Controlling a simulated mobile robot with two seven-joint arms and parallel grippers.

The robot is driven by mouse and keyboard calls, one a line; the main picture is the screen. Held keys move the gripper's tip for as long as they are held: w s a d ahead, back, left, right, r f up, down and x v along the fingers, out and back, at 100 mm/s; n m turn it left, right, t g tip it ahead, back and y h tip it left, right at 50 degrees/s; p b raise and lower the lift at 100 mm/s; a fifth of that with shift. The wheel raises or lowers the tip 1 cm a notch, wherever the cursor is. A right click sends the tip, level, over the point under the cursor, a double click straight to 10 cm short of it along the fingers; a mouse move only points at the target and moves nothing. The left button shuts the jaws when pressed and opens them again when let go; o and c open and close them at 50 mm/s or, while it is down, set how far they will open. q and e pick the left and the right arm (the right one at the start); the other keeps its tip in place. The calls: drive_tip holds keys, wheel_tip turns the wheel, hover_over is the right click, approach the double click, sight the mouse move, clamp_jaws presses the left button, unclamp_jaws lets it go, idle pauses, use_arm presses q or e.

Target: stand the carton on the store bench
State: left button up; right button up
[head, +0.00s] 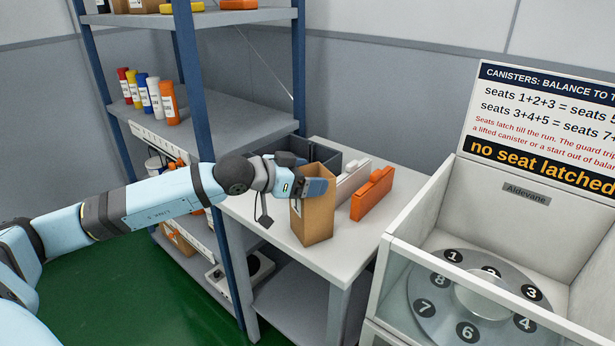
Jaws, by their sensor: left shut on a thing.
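The carton (318,222) is a tall brown box, upright, at the front part of the light grey bench (350,255). My left gripper (311,187) reaches in from the left and is shut on the carton near its top. The gripper covers part of the carton's upper front. The carton's bottom is at or very close to the bench top; I cannot tell whether it touches. My right gripper is not in view.
A dark grey bin (324,158) and an orange block (371,194) with a pale block beside it stand behind the carton. A shelf rack with several bottles (154,97) is at left. A canister machine (470,265) with a numbered disc stands at right.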

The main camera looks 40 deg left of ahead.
use_arm(q)
drive_tip(key=shift+f+b, duration=0.3)
drive_tip(key=shift+b, duration=0.15)
drive_tip(key=o, duration=1)
drive_tip(key=shift+r, duration=0.15)
